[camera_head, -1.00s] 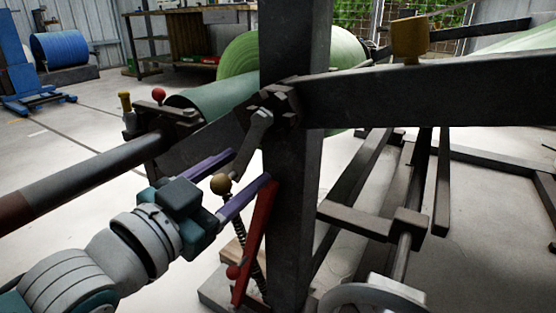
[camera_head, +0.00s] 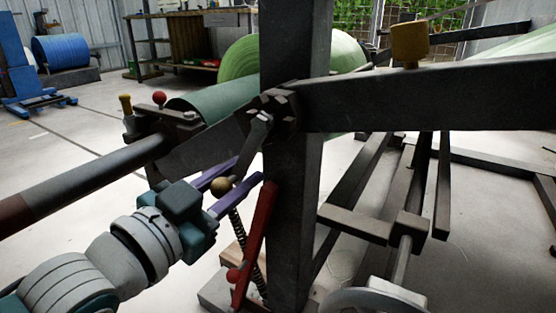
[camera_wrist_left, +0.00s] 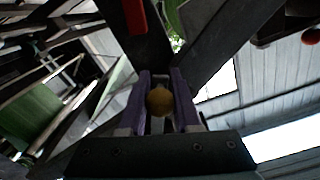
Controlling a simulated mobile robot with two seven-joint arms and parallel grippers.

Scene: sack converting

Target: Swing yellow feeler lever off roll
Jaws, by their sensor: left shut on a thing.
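The feeler lever (camera_head: 246,157) is a dark bar hanging from a pivot on the dark upright post, with a dull yellow ball knob (camera_head: 222,186) at its lower end. My left gripper (camera_head: 248,169) has its purple fingers shut on the knob, one on each side. The left wrist view also shows the yellow knob (camera_wrist_left: 159,101) between the two fingers. A coil spring (camera_head: 238,228) runs downward below the knob. A green roll (camera_head: 217,100) lies behind the lever and is partly hidden by the post. I cannot tell whether the lever touches it. My right gripper does not show.
The thick dark post (camera_head: 293,190) stands just right of my left gripper. A red lever (camera_head: 256,240) slants close under the fingers. A long dark shaft (camera_head: 95,180) lies to the left. A red knob (camera_head: 159,97) and a yellow-topped handle (camera_head: 126,106) stand above it.

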